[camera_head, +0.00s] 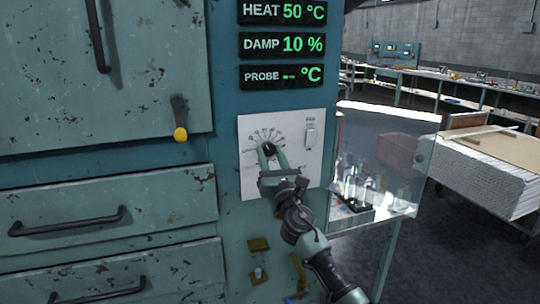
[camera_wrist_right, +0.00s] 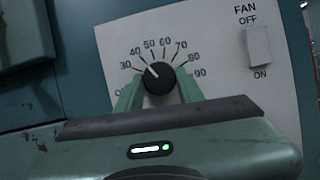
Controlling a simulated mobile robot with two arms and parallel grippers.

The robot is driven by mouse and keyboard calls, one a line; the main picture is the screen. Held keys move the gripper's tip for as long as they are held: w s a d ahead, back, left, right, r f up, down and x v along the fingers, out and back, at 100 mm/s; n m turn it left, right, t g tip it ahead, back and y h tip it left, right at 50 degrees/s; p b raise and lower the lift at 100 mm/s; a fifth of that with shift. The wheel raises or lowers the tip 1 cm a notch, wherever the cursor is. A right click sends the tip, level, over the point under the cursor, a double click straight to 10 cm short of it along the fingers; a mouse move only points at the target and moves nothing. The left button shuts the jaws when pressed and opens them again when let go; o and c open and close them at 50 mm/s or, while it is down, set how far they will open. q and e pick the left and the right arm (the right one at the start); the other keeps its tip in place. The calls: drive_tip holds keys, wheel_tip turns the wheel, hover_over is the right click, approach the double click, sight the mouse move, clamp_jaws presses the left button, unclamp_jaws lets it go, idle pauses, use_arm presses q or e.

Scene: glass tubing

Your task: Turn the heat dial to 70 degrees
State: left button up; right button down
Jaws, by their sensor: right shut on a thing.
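The heat dial is a round black knob (camera_wrist_right: 159,78) with a white pointer line, on a white panel printed from about 30 to 90. In the wrist view the pointer leans up and left, toward the 40 and 50 marks. In the head view the dial (camera_head: 267,149) is partly covered by my right gripper (camera_head: 270,151). The right gripper's green fingers (camera_wrist_right: 160,92) are shut on the dial from its two sides. The heat readout (camera_head: 285,12) shows 50 °C. My left gripper is not in view.
The fan switch (camera_head: 310,135) is on the same panel, right of the dial. A clear door-like pane (camera_head: 405,165) stands to the right. A yellow-tipped lever (camera_head: 180,134) and drawer handles (camera_head: 68,222) are at left. Damp reads 10 %; probe shows dashes.

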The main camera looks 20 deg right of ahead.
drive_tip(key=shift+m, duration=0.3)
drive_tip(key=m+h, duration=0.1)
drive_tip(key=m, duration=0.1)
drive_tip(key=m+h, duration=0.2)
drive_tip(key=m, duration=0.1)
drive_tip(key=shift+a+g, duration=0.2)
drive_tip(key=shift+g, duration=0.1)
drive_tip(key=m+h, duration=0.1)
drive_tip(key=m, duration=0.1)
drive_tip(key=m+g+h, duration=0.1)
drive_tip(key=m, duration=0.2)
drive_tip(key=shift+a+r, duration=0.1)
drive_tip(key=shift+a, duration=0.05)
drive_tip(key=m, duration=0.2)
drive_tip(key=m+g+h+p, duration=0.1)
drive_tip(key=m, duration=0.1)
drive_tip(key=shift+r+g, duration=0.15)
drive_tip(key=shift+g, duration=0.15)
drive_tip(key=shift+m+g+p, duration=0.7)
drive_tip(key=shift+m+p, duration=0.25)
drive_tip(key=shift+m, duration=1.25)
drive_tip(key=c, duration=0.9)
unclamp_jaws()
